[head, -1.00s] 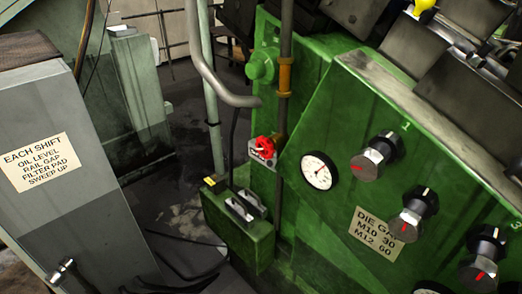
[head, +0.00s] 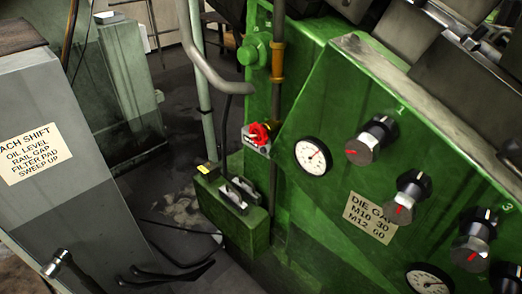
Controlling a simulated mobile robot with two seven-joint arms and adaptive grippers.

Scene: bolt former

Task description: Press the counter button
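I cannot make out a part that is clearly the counter button. The green machine (head: 300,240) fills the right half of the head view. Its sloped panel carries several black knobs with silver, red-marked fronts, among them the upper knob (head: 371,139), the middle knob (head: 407,197) and the lower knob (head: 475,238). A white dial gauge (head: 313,157) sits left of them, and a second gauge (head: 430,281) is partly cut off at the bottom. Neither gripper can be identified in view.
A grey cabinet (head: 40,210) with an "each shift" sign (head: 33,153) stands at the left. A bent grey pipe (head: 213,75) hangs above the dark floor gap (head: 175,190). Black cable-like shapes (head: 165,273) lie low in the gap.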

